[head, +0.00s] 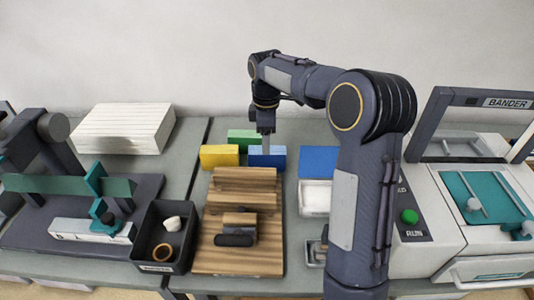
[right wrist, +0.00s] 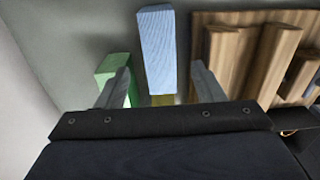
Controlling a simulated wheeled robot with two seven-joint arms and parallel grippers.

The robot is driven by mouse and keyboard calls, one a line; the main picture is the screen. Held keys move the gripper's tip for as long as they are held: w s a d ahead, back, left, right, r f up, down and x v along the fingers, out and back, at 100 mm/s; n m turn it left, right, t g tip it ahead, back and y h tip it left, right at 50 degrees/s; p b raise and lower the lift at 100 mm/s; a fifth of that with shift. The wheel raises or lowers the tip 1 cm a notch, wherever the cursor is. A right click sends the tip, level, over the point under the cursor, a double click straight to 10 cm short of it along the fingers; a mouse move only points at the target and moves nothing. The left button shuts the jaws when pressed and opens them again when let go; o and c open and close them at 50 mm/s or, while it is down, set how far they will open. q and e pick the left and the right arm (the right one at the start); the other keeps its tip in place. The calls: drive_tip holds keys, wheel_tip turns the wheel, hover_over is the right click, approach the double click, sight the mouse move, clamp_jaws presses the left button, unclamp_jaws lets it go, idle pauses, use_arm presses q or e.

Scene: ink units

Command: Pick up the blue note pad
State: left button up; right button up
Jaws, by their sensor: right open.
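The blue note pad (head: 268,161) lies on the grey table behind the wooden board, beside a yellow pad (head: 220,156) and a green pad (head: 242,137). My right gripper (head: 266,147) points down right at the blue pad. In the right wrist view the blue pad (right wrist: 156,45) shows between the two open fingers of the right gripper (right wrist: 160,72), with a gap on each side. The green pad (right wrist: 113,66) is close to the left finger there, and a bit of the yellow pad (right wrist: 162,100) shows below. My left gripper is not in view.
The ribbed wooden board (head: 240,260) stands in front of the pads. A blue panel (head: 318,162) and white tray (head: 314,198) are to the right, beside the white machine (head: 430,225). A black bin (head: 165,235) and white paper stack (head: 125,128) are left.

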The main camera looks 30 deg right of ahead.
sight(267, 157)
wheel_tip(267, 157, down, 8)
drive_tip(key=shift+r, duration=0.15)
idle(0.3)
drive_tip(key=shift+c, duration=0.4)
drive_tip(key=c, duration=1.1)
drive_tip(key=shift+o, duration=0.2)
drive_tip(key=shift+r, duration=0.15)
